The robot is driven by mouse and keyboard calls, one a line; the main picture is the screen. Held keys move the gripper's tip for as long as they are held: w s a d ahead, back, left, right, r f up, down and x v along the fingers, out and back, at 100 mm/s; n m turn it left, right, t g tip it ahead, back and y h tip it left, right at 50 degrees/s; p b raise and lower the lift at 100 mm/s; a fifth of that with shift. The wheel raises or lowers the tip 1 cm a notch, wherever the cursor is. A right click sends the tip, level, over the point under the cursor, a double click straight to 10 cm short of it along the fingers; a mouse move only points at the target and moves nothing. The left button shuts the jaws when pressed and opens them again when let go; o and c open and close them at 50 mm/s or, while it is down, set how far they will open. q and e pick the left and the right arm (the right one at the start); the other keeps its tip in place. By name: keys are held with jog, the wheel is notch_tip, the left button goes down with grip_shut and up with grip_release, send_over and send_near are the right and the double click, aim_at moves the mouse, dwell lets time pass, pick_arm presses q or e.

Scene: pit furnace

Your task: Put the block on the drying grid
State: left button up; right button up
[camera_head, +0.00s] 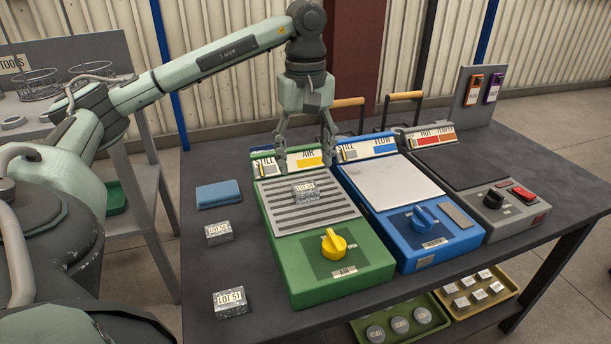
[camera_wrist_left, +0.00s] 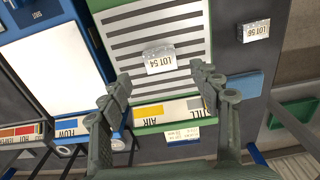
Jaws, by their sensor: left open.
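A small grey speckled block with a "LOT 54" label (camera_head: 305,188) lies on the slatted grid (camera_head: 315,214) on top of the green AIR unit. In the left wrist view the block (camera_wrist_left: 160,59) sits on the striped grid (camera_wrist_left: 180,28), just past the fingertips. My left gripper (camera_head: 306,158) points down over the back part of the green unit, behind the block in the head view. Its two fingers (camera_wrist_left: 160,80) are spread and empty, apart from the block. My right gripper is in neither view.
Two more labelled blocks, "LOT 51" (camera_head: 230,302) and another (camera_head: 218,232), lie on the dark table left of the green unit, near a blue pad (camera_head: 219,195). A blue FLOW unit (camera_head: 408,212) and a grey HOT/TEMPER unit (camera_head: 478,190) stand to the right.

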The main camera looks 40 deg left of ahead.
aim_at(306, 187)
pick_arm(q)
notch_tip(306, 187, up, 6)
jog(key=p, duration=0.1)
jog(key=shift+r+p, duration=0.25)
jog(key=shift+p, duration=0.05)
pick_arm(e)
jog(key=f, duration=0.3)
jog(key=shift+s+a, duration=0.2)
